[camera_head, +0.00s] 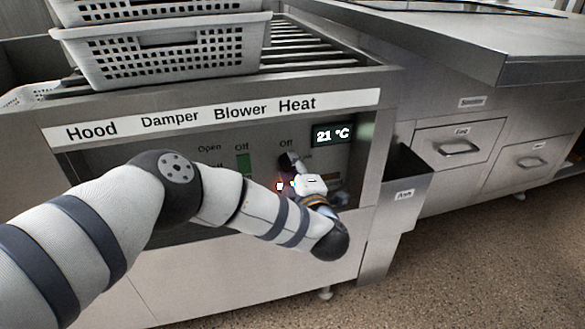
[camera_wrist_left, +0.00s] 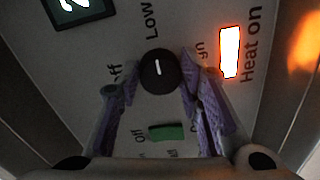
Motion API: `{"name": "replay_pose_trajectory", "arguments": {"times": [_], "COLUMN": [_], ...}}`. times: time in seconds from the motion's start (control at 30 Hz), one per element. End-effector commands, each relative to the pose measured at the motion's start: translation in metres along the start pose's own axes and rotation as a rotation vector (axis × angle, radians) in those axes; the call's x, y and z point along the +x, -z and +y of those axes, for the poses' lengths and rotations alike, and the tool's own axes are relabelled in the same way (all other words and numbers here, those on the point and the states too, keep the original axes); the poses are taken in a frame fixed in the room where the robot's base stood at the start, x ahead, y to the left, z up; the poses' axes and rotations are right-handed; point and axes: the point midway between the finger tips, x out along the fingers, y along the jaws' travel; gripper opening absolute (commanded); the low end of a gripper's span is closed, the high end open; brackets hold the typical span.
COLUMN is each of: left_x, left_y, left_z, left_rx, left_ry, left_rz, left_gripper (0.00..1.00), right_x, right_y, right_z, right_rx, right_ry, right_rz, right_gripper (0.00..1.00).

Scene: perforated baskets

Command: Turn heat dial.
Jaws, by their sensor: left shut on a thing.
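The heat dial (camera_wrist_left: 158,73) is a round black knob with a short white mark. In the left wrist view the mark points up the picture, roughly towards the word "Low". My left gripper (camera_wrist_left: 152,78) has its purple-padded fingers on either side of the dial and is shut on it. In the head view the gripper (camera_head: 289,170) is at the panel under the "Heat" label, and the dial is largely hidden there. The "Heat on" lamp (camera_wrist_left: 229,52) glows bright. The display (camera_head: 333,134) reads 21 °C. My right gripper is not in view.
A green switch (camera_head: 243,164) sits left of the dial, partly behind my left arm. White perforated baskets (camera_head: 165,52) stand on the rollers above. A steel counter with drawers (camera_head: 459,147) stands further right.

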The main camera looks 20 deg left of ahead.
Motion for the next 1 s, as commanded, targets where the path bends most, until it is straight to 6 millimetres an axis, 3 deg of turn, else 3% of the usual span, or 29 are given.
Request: {"name": "replay_pose_trajectory", "arguments": {"times": [0.07,0.1,0.17,0.2,0.53,0.83,1.0], "left_x": [0.001,0.001,0.001,0.001,-0.006,-0.083,-0.112], "left_y": [0.003,0.003,0.002,0.002,0.000,-0.001,0.001], "left_z": [-0.001,-0.001,-0.001,0.000,0.000,-0.001,0.000], "left_rx": [0.001,0.000,0.000,0.000,-0.001,-0.001,0.000], "left_ry": [0.000,0.000,0.000,0.000,0.001,0.003,0.001], "left_rz": [0.008,0.008,0.007,0.006,-0.001,-0.002,0.002], "left_gripper": [0.05,0.38,0.51,0.53,0.53,0.53,0.53], "right_x": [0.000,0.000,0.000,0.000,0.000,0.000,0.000], "right_y": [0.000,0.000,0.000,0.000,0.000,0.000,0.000], "right_z": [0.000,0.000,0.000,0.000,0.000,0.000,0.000], "right_rx": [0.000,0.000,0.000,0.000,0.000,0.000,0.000], "right_ry": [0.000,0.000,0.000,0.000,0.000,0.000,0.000], "right_rz": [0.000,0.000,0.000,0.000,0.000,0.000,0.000], "right_gripper": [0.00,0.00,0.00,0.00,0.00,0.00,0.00]}}
